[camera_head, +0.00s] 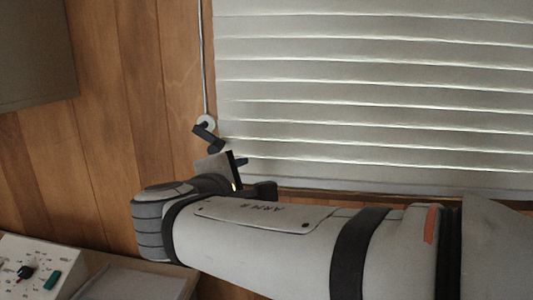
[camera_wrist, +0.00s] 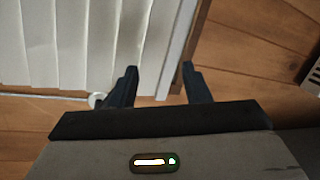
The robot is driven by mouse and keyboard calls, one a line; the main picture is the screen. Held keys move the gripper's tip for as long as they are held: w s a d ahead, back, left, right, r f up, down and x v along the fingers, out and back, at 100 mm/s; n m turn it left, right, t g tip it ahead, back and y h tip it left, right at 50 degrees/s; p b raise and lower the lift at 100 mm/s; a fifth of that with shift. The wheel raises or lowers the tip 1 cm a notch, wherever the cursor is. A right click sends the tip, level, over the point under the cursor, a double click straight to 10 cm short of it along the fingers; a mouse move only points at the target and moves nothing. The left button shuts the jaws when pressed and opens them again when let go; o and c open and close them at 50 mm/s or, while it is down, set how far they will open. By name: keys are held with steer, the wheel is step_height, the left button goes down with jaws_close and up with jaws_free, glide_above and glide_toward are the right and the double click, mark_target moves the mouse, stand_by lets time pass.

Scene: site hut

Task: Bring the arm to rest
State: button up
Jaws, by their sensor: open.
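My gripper (camera_head: 224,148) is raised in front of the lower left corner of a white slatted blind (camera_head: 370,90). In the wrist view my gripper (camera_wrist: 158,78) shows two dark fingers spread apart, with nothing between them but the blind's edge and wall behind. My arm stretches across the lower part of the head view from the right. A white pull cord (camera_head: 204,60) hangs beside the blind and ends in a round white knob (camera_head: 206,121). In the wrist view the knob (camera_wrist: 96,100) lies just outside the left finger; I cannot tell whether they touch.
A white control panel (camera_head: 40,262) with a dial and a green switch sits at the lower left, beside a desk with a pale flat sheet or tray (camera_head: 135,284). A grey box (camera_head: 35,50) is on the wood-panelled wall (camera_head: 115,130) at the upper left.

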steer(key=s+d+f+m+g+h+p, duration=0.1)
steer(key=s+d+f+m+g+p, duration=0.2)
steer(key=d, duration=0.6)
steer(key=d+f+m+g+p, duration=0.3)
steer(key=d+m+g+p, duration=0.15)
steer(key=d, duration=0.45)
steer(key=s+d+f+m+g+y+p, duration=0.3)
steer(key=s+d+m+g+y+p, duration=0.1)
steer(key=s+m, duration=0.6)
steer(key=shift+d+f+m+g+y+p, duration=0.15)
steer(key=shift+d+m+g+y+p, duration=0.3)
steer(key=shift+d+m+p, duration=0.55)
steer(key=shift+a+p, duration=0.25)
steer(key=shift+p, duration=0.1)
steer(key=shift+c, duration=0.4)
steer(key=shift+c, duration=0.3)
steer(key=shift+a, duration=0.1)
